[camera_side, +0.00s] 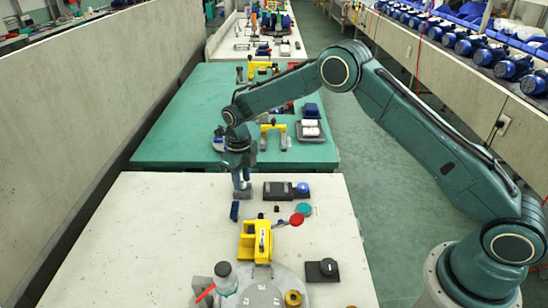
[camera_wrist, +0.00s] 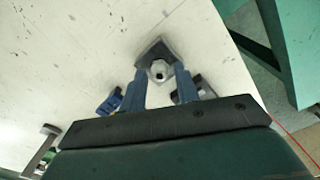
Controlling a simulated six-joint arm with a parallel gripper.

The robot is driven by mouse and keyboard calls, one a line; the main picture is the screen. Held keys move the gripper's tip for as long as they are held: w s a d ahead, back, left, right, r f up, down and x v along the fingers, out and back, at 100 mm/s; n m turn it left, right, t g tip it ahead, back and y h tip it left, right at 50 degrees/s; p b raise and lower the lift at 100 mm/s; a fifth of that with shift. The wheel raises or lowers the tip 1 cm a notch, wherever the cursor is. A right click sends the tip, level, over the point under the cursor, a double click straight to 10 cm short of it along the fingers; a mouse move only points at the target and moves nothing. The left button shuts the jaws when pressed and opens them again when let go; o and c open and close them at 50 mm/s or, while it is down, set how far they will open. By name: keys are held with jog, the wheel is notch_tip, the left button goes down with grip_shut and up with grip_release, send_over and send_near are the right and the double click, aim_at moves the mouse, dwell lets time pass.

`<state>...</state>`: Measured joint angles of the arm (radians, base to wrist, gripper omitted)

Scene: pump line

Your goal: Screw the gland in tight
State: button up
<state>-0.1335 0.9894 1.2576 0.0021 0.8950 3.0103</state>
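A pale hexagonal fitting with a dark central hole, which looks like the gland (camera_wrist: 158,70), shows in the wrist view at a dark grey block (camera_wrist: 155,48). My gripper (camera_side: 240,181) points down over this block. In the wrist view my gripper's two blue fingers (camera_wrist: 160,76) stand on either side of the fitting, very near it. I cannot tell whether they touch it. In the side view the fitting is too small to make out between the fingers.
A yellow fixture (camera_side: 256,240) stands mid-table, with a red-ended lever (camera_side: 296,219) and a teal disc (camera_side: 304,208) nearby. A black device (camera_side: 285,190) lies right of my gripper, a blue piece (camera_side: 234,211) just in front. A bottle (camera_side: 225,278) stands near the front.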

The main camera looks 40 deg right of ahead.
jog(key=shift+r, duration=2.15)
jog(key=shift+n, duration=0.3)
jog(key=n, duration=0.5)
jog(key=shift+r, duration=0.2)
jog(key=n, duration=0.5)
jog(key=shift+r, duration=0.2)
jog(key=n, duration=0.5)
jog(key=shift+r+n, duration=0.2)
jog(key=shift+n, duration=0.1)
jog(key=n, duration=0.5)
jog(key=shift+r, duration=0.2)
jog(key=n, duration=0.6)
jog(key=shift+r, duration=0.2)
jog(key=n, duration=0.6)
jog(key=shift+r+n, duration=0.25)
jog(key=shift+n, duration=0.15)
